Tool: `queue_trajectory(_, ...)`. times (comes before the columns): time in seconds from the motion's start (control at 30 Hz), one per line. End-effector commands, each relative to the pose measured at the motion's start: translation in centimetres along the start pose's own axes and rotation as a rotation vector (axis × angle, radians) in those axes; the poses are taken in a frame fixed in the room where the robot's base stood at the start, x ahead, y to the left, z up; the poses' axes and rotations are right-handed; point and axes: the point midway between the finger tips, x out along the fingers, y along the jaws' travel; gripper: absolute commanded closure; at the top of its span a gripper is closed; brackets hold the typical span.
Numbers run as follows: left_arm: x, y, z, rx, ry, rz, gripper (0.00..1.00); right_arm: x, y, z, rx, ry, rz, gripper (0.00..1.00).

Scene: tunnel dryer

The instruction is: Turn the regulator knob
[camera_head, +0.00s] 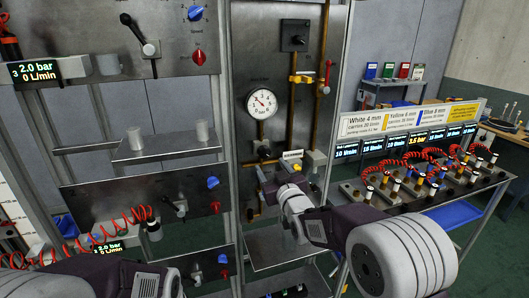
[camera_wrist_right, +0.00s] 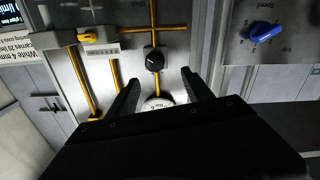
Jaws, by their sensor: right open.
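The regulator knob is a black round knob on the yellow pipe below the round pressure gauge. It shows in the head view (camera_head: 264,153) and in the right wrist view (camera_wrist_right: 154,61). The white-faced gauge (camera_head: 262,104) is partly hidden behind my gripper in the right wrist view (camera_wrist_right: 157,102). My right gripper (camera_head: 272,182) is in front of the panel, below and right of the knob in the head view. In the right wrist view its two fingers (camera_wrist_right: 160,76) are spread apart and empty, with the knob just beyond the tips. My left gripper is not in view.
A yellow valve handle (camera_head: 302,78) and a red lever (camera_head: 327,75) sit on pipes above right. A blue speed knob (camera_wrist_right: 264,31) is on a neighbouring panel. A bench (camera_head: 400,197) with several coiled red hoses stands at right, near my right arm.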

Motion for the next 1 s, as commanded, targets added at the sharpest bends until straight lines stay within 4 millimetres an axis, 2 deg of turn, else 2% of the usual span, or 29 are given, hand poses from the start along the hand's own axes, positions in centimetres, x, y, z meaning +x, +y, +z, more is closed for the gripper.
queue_trajectory(0.13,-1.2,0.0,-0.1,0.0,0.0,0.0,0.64,1.7,0.1,-0.2,0.0,-0.003,0.001,0.41)
queue_trajectory(0.3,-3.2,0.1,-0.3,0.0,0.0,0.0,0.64,5.5,0.2,-0.4,0.0,-0.002,0.001,0.41)
queue_trajectory(0.43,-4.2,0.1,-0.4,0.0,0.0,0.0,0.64,7.6,0.1,-0.2,0.0,-0.002,0.001,0.41)
queue_trajectory(0.6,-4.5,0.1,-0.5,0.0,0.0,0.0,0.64,8.9,0.1,0.0,0.0,-0.002,0.001,0.41)
queue_trajectory(0.83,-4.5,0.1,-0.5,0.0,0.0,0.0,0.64,9.0,0.1,0.1,0.0,-0.001,0.002,0.41)
queue_trajectory(0.87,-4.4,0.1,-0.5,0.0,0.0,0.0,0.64,9.0,0.1,0.1,0.0,-0.001,0.002,0.44)
queue_trajectory(1.0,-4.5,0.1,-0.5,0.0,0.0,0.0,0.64,9.0,0.1,0.1,0.0,-0.001,0.002,0.82)
